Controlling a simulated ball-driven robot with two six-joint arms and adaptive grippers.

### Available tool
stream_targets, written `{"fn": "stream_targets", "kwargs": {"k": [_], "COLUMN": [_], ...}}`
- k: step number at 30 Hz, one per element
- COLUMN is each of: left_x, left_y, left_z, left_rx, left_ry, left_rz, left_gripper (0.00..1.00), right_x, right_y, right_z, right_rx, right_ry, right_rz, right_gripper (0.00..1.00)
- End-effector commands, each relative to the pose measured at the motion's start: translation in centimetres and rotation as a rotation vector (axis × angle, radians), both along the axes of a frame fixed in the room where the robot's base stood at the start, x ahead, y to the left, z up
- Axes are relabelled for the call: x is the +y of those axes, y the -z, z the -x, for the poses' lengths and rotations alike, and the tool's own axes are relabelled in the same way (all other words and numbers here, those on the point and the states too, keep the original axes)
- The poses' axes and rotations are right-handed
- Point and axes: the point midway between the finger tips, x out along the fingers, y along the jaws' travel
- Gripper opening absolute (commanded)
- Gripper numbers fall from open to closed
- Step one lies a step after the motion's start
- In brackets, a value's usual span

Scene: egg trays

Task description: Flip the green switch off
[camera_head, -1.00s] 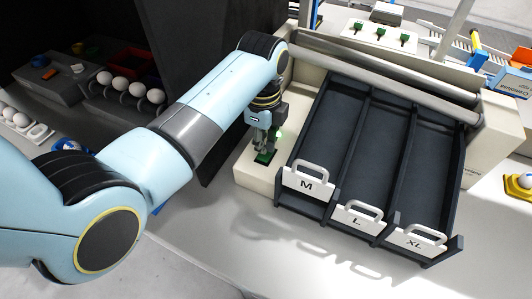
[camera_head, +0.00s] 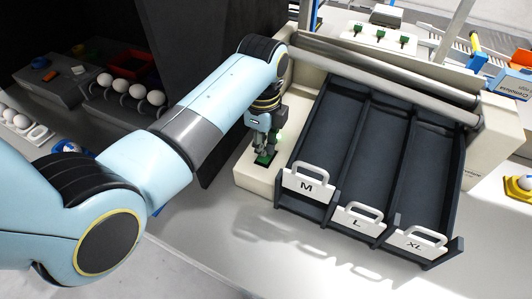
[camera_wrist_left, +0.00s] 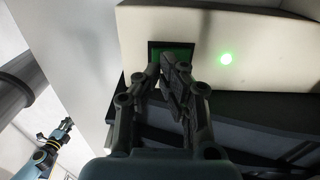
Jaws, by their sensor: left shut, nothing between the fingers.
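The green switch (camera_head: 263,160) sits in a dark recess on the cream housing left of the sorting tray. In the left wrist view the green switch (camera_wrist_left: 185,52) is partly hidden behind my fingers. A green light (camera_wrist_left: 226,58) glows on the housing beside it. My left gripper (camera_head: 264,150) points down at the switch, with its fingers close together and nothing between them. In the left wrist view its fingertips (camera_wrist_left: 166,66) are right at the recess; I cannot tell whether they touch the switch. My right gripper does not show in the head view.
The dark sorting tray (camera_head: 345,150), with lanes marked M, L and XL, stands just right of the gripper. A panel with several green switches (camera_head: 380,33) is at the back. Eggs (camera_head: 130,88) sit in a row on the left. The floor in front is clear.

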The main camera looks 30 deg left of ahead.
Motion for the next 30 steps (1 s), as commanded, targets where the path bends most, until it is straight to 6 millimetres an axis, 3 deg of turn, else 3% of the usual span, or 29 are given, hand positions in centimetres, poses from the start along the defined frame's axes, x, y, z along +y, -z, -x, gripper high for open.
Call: {"fn": "stream_targets", "kwargs": {"k": [30], "left_x": [0.0], "left_y": [0.82], "left_z": [-0.02], "left_rx": [0.0], "left_ry": [0.0], "left_rz": [0.0], "left_gripper": [0.0], "right_x": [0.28], "right_y": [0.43], "right_z": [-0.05], "right_rx": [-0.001], "right_ry": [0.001], "right_rz": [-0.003], "right_gripper": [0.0]}}
